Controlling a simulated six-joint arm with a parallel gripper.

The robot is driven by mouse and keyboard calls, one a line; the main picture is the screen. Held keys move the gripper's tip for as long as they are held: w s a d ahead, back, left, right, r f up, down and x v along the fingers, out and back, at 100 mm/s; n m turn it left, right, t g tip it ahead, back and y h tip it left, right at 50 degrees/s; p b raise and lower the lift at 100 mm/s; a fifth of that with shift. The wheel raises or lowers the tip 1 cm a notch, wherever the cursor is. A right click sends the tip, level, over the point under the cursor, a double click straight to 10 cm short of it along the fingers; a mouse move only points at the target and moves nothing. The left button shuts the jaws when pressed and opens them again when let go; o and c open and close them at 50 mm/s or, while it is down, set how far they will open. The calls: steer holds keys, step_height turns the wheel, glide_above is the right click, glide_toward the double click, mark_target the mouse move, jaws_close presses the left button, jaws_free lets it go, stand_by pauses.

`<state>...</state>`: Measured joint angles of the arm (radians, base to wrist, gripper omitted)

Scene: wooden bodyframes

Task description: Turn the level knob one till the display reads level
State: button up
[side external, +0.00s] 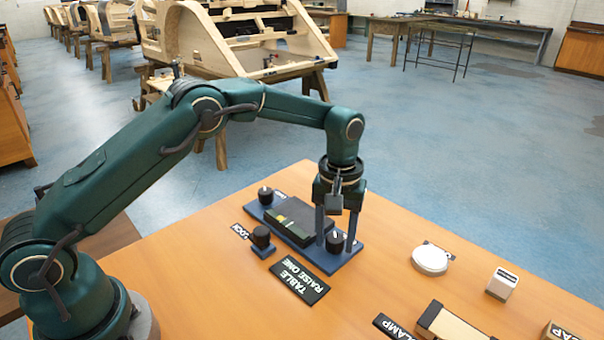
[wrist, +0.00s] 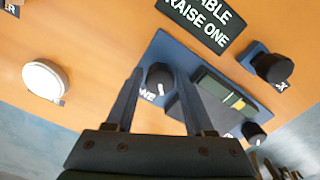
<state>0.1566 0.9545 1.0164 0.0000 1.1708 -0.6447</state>
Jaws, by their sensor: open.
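A blue panel (side external: 322,262) on the table carries a dark box with a display and a black knob at each end. The near-end knob (side external: 335,240) stands between the fingers of my gripper (side external: 335,246). In the wrist view this knob (wrist: 160,76) has a white pointer mark and a partly hidden label beside it. My gripper (wrist: 156,72) is open, one finger on each side of the knob; I cannot tell whether they touch it. The display (wrist: 225,91) shows green and yellow marks. The far-end knob (side external: 265,195) is clear of my gripper.
A separate knob on a blue base (side external: 262,238) stands beside the panel. A black sign (side external: 299,280) reads "TABLE RAISE ONE".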

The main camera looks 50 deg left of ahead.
mark_target(335, 237)
jaws_close()
steer(key=shift+m, duration=1.7)
jaws_free()
steer(key=shift+r, duration=0.1)
steer(key=shift+r, duration=2.55)
